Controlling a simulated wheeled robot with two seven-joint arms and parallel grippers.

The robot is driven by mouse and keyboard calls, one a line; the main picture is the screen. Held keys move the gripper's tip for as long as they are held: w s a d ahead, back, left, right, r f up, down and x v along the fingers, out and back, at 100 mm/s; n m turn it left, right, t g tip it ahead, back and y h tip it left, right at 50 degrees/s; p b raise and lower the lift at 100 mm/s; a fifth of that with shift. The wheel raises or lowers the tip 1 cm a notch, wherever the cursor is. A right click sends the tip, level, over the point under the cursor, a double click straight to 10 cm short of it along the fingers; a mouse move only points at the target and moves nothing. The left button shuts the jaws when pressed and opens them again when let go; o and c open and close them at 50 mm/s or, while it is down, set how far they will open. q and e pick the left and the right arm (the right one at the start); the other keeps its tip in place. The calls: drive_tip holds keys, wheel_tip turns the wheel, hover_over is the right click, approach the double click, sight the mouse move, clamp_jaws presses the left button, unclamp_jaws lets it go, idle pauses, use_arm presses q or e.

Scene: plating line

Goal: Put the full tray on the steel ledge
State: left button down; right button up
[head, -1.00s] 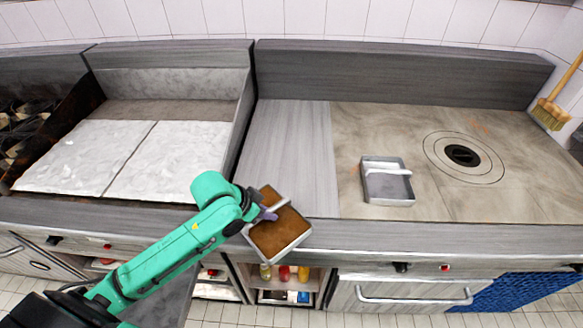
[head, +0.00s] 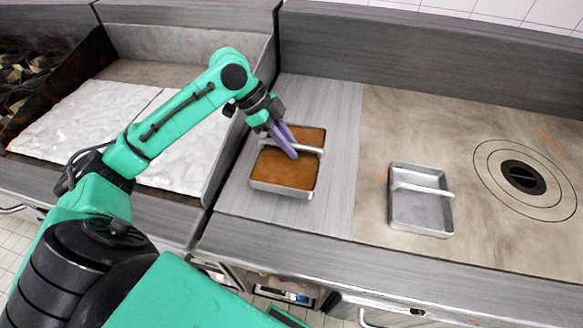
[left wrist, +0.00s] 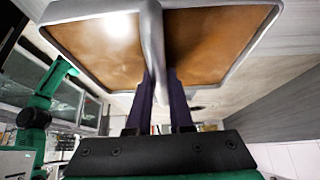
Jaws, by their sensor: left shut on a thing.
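The full tray (head: 285,172) is a silver-rimmed rectangular pan with a flat brown filling and a bar handle across it. It shows over the grey steel ledge (head: 335,120), between the white griddle plates and the stone-coloured cooktop. I cannot tell whether its base touches the ledge. My left gripper (head: 293,150) is shut on the tray's handle, coming from the upper left. In the left wrist view, the purple fingers (left wrist: 160,85) close on the handle bar of the tray (left wrist: 100,45). My right gripper is not seen.
An empty silver tray (head: 420,213) with a handle lies on the stone-coloured cooktop (head: 465,105), right of the ledge. A round black-centred burner (head: 525,178) is farther right. A raised steel back wall (head: 430,60) runs behind. The ledge behind and right of the full tray is clear.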

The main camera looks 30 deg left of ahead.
sight(265, 140)
use_arm(q)
wheel_tip(265, 140, down, 10)
drive_tip(key=shift+w+r+p, duration=0.15)
drive_tip(key=shift+p, duration=0.45)
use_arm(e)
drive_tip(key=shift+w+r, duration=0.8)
use_arm(q)
drive_tip(key=c, duration=0.8)
unclamp_jaws()
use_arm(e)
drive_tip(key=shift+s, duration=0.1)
use_arm(q)
drive_tip(key=shift+a+r, duration=0.2)
drive_tip(key=shift+r, duration=0.1)
drive_tip(key=b+v, duration=0.2)
drive_tip(key=v, duration=0.8)
drive_tip(key=shift+a+r, duration=0.1)
drive_tip(key=shift+r, duration=0.15)
drive_tip(key=shift+a+r, duration=0.15)
drive_tip(key=shift+r, duration=0.2)
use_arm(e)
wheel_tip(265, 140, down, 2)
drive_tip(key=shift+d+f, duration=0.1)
